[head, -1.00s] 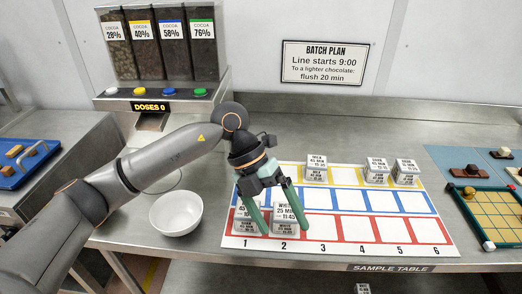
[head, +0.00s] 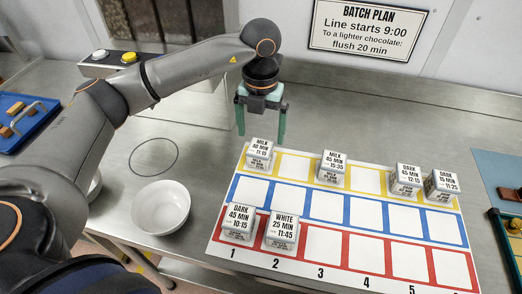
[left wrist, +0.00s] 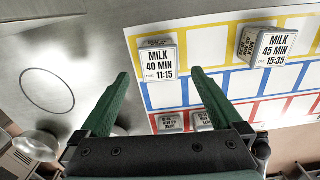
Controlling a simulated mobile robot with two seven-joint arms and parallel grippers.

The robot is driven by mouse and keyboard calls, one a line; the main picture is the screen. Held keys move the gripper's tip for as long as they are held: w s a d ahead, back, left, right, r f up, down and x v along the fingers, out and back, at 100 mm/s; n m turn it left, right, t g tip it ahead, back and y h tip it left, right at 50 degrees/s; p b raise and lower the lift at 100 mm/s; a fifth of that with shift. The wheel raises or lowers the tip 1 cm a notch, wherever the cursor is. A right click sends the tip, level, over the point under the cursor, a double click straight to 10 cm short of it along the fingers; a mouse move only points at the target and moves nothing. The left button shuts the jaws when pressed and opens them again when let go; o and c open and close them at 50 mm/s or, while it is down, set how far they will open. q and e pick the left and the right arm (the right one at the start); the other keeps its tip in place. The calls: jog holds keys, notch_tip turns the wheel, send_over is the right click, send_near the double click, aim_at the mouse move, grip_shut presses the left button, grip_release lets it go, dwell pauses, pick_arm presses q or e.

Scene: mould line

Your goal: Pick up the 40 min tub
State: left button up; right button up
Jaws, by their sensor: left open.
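The 40 min tub (head: 260,152) is a small pale box with a lid reading MILK 40 MIN 11:15. It stands in the yellow row above column 1 of the sample mat (head: 278,258). My left gripper (head: 260,138) is open and empty, fingers pointing down, just behind and above this tub in the head view. In the left wrist view the tub (left wrist: 159,62) shows beyond and between the open fingertips (left wrist: 160,74), with no contact visible. My right gripper is in neither view.
Other yellow-row tubs are a MILK 45 MIN tub (head: 332,168) and two DARK tubs (head: 405,180) (head: 441,185). A DARK tub (head: 239,222) and a WHITE tub (head: 282,231) stand in red slots 1 and 2. A white bowl (head: 160,209) is left of the mat. The blue row is empty.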

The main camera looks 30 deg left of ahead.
aim_at(260, 147)
pick_arm(q)
notch_tip(260, 147, down, 6)
jog(key=shift+f+p, duration=0.25)
jog(key=shift+p, duration=0.4)
jog(key=shift+c, duration=0.2)
jog(key=c, duration=1.4)
jog(key=shift+r, duration=0.2)
